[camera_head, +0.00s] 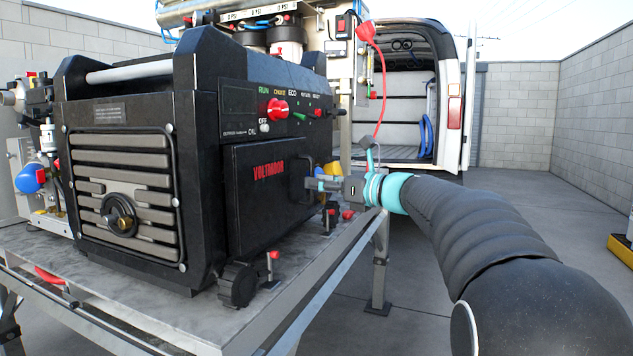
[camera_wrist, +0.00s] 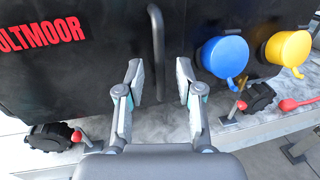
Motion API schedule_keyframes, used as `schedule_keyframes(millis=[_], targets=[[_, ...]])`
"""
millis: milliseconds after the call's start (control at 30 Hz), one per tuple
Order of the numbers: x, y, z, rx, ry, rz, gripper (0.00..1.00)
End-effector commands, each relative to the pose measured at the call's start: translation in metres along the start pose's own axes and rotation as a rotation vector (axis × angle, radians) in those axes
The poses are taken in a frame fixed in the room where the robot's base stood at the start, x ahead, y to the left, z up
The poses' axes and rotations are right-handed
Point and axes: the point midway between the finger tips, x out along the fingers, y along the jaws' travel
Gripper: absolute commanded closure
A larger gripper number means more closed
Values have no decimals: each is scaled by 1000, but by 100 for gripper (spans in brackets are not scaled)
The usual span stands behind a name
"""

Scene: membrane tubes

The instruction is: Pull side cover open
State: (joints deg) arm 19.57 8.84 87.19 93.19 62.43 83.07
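The side cover (camera_head: 268,195) is a flat black panel with red VOLTMOOR lettering on the side of the black generator (camera_head: 205,110). It looks closed, flush with the housing. In the wrist view the cover (camera_wrist: 90,75) fills the upper left, and its dark vertical bar handle (camera_wrist: 156,45) is near its right edge. My gripper (camera_head: 312,183) is at the handle in the head view. In the wrist view my gripper (camera_wrist: 160,80) is open, with one finger on each side of the handle's lower part. I see no finger touching the handle; the exact depth is unclear.
Blue (camera_wrist: 224,55) and yellow (camera_wrist: 287,47) round caps are close to the right of the handle. Black knob-like clamps with red tips, such as one (camera_head: 238,284), stand on the metal table (camera_head: 180,325) below the cover. Open paved ground lies to the right.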

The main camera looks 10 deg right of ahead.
Motion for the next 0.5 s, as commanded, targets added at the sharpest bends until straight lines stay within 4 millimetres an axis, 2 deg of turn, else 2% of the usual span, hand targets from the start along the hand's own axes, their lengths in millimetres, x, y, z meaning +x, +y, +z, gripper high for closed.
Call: schedule_keyframes(millis=[200, 467, 500], targets=[[13, 0, 0, 0, 0, 0, 64], [14, 0, 0, 0, 0, 0, 64], [14, 0, 0, 0, 0, 0, 71]])
